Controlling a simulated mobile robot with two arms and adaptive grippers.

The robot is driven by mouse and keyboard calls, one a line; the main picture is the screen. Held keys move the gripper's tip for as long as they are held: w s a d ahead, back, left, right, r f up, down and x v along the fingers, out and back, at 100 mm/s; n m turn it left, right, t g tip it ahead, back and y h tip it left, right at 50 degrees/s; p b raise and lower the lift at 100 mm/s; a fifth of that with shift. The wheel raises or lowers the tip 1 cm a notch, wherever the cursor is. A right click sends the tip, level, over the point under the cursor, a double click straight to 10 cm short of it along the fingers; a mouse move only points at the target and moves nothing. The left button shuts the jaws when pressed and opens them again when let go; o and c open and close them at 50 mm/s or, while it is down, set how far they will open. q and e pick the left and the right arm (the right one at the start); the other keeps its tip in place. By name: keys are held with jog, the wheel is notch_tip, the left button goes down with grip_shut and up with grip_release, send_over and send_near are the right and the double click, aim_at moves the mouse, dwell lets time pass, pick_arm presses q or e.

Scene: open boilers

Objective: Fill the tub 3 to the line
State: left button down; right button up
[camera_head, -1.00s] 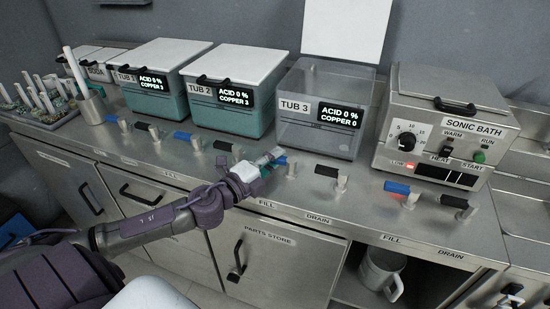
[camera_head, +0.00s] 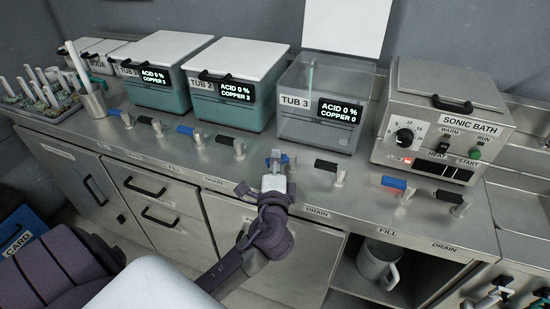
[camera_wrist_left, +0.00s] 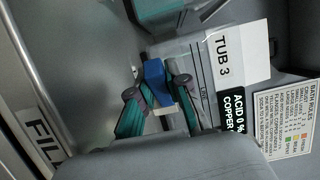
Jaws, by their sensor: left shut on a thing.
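Tub 3 (camera_head: 310,130) is a clear, open box with its white lid (camera_head: 345,25) raised behind it. Its display (camera_head: 341,111) reads acid 0 % and copper 0. A thin pale green stream (camera_head: 309,78) stands inside it. The liquid level against the line (camera_head: 315,121) is hard to make out. My left gripper (camera_head: 274,160) is shut on the blue fill handle in front of tub 3; the wrist view shows this handle (camera_wrist_left: 155,82) between the fingers.
The black drain handle (camera_head: 326,167) of tub 3 is just right of my left gripper. The sonic bath (camera_head: 440,120) stands at the right, tub 2 (camera_head: 235,90) at the left. A grey jug (camera_head: 378,264) sits in the open shelf below.

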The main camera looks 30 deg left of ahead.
pick_arm(q)
jog(key=n+y, duration=0.1)
jog(key=g+y+b, duration=0.1)
jog(key=d+n+g+y, duration=0.1)
jog(key=shift+s+f+n, duration=0.2)
jog(key=shift+f+n, duration=0.05)
jog(key=shift+n, duration=0.05)
jog(key=shift+s+d+r+n+g+y+b, duration=0.1)
jog(key=shift+d+n+g+y+b, duration=0.1)
jog(key=shift+n+g+y+b, duration=0.55)
jog(key=shift+s+d+r+n+g+y+b, duration=0.1)
jog(key=shift+d+n+g+y+b, duration=0.3)
jog(key=shift+g, duration=0.65)
jog(key=shift+a+y, duration=0.2)
jog(key=shift+y, duration=0.05)
jog(key=c, duration=1.1)
grip_release()
